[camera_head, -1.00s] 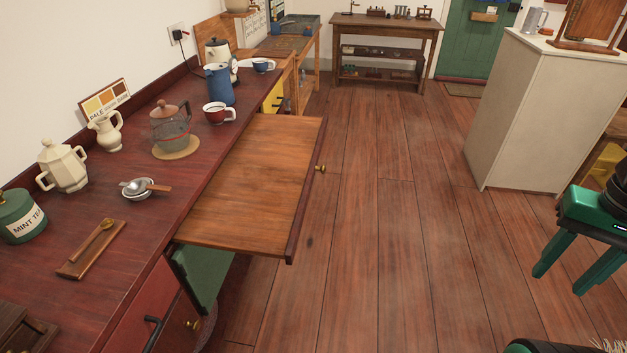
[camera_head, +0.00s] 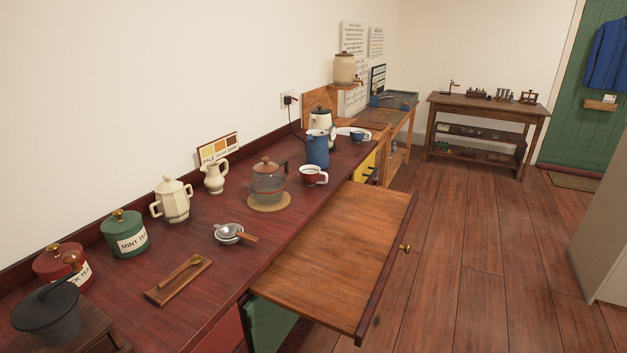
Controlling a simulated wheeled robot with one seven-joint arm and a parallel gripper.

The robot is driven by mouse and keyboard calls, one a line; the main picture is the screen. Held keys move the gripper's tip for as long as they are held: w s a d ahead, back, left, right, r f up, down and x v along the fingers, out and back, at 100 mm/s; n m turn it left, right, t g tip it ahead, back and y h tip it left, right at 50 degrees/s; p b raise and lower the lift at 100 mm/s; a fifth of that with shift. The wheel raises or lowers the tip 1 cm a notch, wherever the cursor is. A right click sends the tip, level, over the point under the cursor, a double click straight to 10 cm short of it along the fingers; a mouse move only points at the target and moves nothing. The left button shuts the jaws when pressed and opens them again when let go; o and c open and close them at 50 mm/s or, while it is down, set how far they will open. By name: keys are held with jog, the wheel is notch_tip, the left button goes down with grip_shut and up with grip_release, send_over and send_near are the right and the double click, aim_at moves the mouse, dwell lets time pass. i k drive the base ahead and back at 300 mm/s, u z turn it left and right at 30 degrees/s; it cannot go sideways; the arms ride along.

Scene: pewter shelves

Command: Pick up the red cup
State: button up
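The red cup (camera_head: 312,175) stands upright on the dark red counter (camera_head: 222,285), near its front edge. It has a pale rim and inside, and a pale handle on its right.
A wooden board (camera_head: 345,250) is pulled out from the counter below the cup and juts over the floor. The floor (camera_head: 450,260) to its right is clear. A pale cabinet (camera_head: 603,245) stands at the right edge.

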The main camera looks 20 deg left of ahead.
aim_at(310, 174)
jog(key=i, duration=1.75)
jog(key=u, duration=0.5)
